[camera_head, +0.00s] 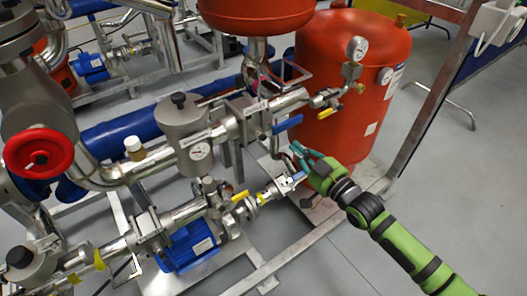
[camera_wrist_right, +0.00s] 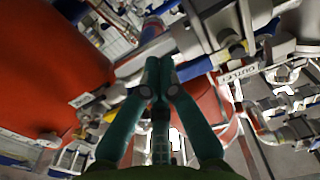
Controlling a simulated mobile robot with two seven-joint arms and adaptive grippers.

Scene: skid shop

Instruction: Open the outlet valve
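My right gripper (camera_head: 299,150) comes in from the lower right, its teal fingers near the piping in front of the red tank. In the right wrist view its fingertips (camera_wrist_right: 160,64) meet and no object shows between them. A blue valve handle (camera_head: 288,123) is above and left of the gripper in the head view. A lower blue handle (camera_head: 298,177) is just below the fingers. The wrist view shows an OUTLET label (camera_wrist_right: 237,73) right of the fingers, near a blue handle part (camera_wrist_right: 194,69) partly hidden by a finger. Contact cannot be told. My left gripper is not in view.
The red tank (camera_head: 352,75) with a pressure gauge (camera_head: 357,48) stands behind the gripper. A metal frame post (camera_head: 432,100) rises to its right. Yellow-handled valves, a red handwheel (camera_head: 38,153) and a blue motor (camera_head: 188,245) crowd the left. Grey floor lies open at right.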

